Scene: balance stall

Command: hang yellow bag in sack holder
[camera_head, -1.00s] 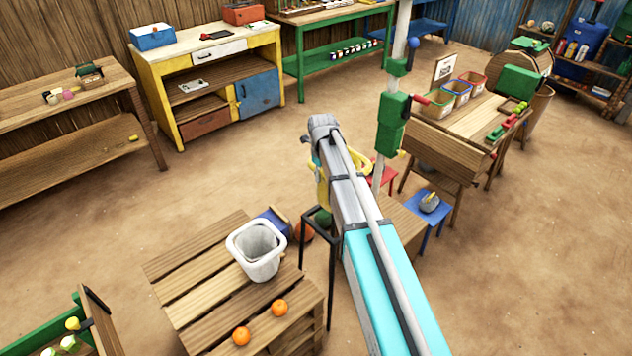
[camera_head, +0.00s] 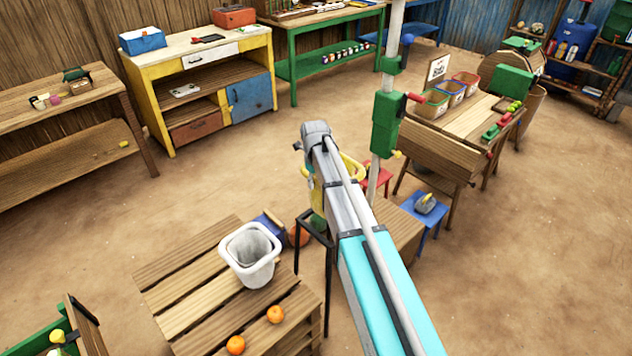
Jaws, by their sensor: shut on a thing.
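The yellow bag (camera_head: 351,169) shows at the far end of my arm, with yellow on both sides of the end link. Much of it is hidden behind the arm. My gripper (camera_head: 318,185) is at this end, its fingers mostly covered by the arm; it is shut on the bag. A dark metal frame (camera_head: 314,229), which looks like the sack holder, stands just below the bag, beside the slatted wooden table. A green item (camera_head: 318,222) shows at the frame's top. Whether the bag touches the frame, I cannot tell.
The slatted table (camera_head: 190,290) carries a white bucket (camera_head: 250,256) and two oranges (camera_head: 236,345). A blue stool (camera_head: 427,207) is further right. Open floor lies behind and at the right.

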